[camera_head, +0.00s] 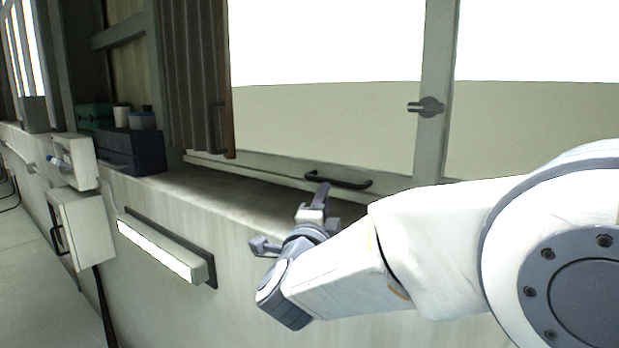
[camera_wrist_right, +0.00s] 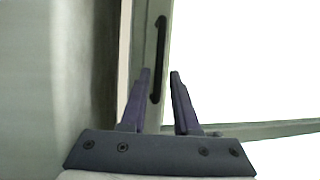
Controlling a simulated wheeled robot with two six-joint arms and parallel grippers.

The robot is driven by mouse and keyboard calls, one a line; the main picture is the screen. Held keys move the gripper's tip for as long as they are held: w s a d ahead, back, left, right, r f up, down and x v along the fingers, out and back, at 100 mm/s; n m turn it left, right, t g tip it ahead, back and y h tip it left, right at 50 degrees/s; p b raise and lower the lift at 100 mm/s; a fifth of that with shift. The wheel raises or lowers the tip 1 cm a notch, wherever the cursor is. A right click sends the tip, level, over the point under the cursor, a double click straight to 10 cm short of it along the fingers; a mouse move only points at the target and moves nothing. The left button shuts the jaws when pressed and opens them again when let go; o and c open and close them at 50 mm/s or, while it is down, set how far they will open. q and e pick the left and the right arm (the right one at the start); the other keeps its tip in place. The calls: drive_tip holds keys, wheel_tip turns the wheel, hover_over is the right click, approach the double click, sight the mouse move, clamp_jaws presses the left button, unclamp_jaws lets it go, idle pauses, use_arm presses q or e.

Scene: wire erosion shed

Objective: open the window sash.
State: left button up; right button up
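The window sash (camera_head: 432,60) has a pale grey-green frame with large bright panes. A black bar handle (camera_head: 338,180) is fixed along its bottom rail. My right gripper (camera_head: 292,216) is low in front of the sill, its fingers apart and empty. Its upper fingertip shows just below the handle. In the right wrist view the handle (camera_wrist_right: 160,50) lies ahead, its near end between the fingertips of my right gripper (camera_wrist_right: 160,76); I cannot tell how far away it is. A grey turn latch (camera_head: 427,106) is on the upright. My left gripper is not in view.
A dark blue box (camera_head: 132,150) with small containers stands on the sill at left, beside a brown slatted panel (camera_head: 193,75). A lit lamp bar (camera_head: 160,248) and a white cabinet (camera_head: 82,228) project from the wall below. The sill by the handle is clear.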

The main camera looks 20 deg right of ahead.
sight(332, 182)
drive_tip(key=p+x, duration=0.2)
drive_tip(key=x, duration=0.4)
drive_tip(key=shift+d+r, duration=0.15)
drive_tip(key=shift+d, duration=0.15)
drive_tip(key=shift+w+d, duration=0.3)
drive_tip(key=shift+w, duration=0.35)
clamp_jaws()
idle(0.5)
